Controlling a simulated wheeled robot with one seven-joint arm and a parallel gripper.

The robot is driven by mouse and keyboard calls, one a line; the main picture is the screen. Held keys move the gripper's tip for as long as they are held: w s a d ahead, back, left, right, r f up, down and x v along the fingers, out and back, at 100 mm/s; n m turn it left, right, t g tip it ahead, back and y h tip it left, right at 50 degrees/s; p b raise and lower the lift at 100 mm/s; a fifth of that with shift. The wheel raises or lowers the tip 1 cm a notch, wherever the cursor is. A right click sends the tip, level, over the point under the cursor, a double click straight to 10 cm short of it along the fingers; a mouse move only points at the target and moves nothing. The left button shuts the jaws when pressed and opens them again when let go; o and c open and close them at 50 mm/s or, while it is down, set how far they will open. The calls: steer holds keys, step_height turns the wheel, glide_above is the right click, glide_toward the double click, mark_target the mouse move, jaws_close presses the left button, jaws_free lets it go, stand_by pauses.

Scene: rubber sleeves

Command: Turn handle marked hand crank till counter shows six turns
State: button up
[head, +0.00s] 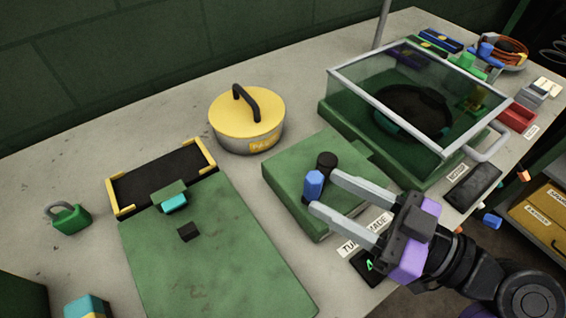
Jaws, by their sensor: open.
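A blue upright handle (313,186) stands on a green box (290,207) in the middle of the bench, beside a black round hub (327,160). My gripper (324,190) is open and reaches in from the right, its two pale fingers pointing at the blue handle. The handle is at the fingertips, roughly in line with the gap; I cannot tell whether they touch. A label partly hidden by my gripper (350,247) reads "TU... MADE". Below it is a small black counter (362,262) with a green figure that I cannot read. No "hand crank" label is readable.
A glass-topped green case (345,120) with a grey handle stands behind my gripper. A yellow-lidded pot (262,137) is behind the box. A flat green board (215,265) and black tray (140,190) lie to the left, with a green padlock-shaped piece (72,219) beyond.

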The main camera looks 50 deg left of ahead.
steer(key=x, duration=0.7)
steer(key=shift+p, duration=0.3)
jaws_close()
stand_by(1.1)
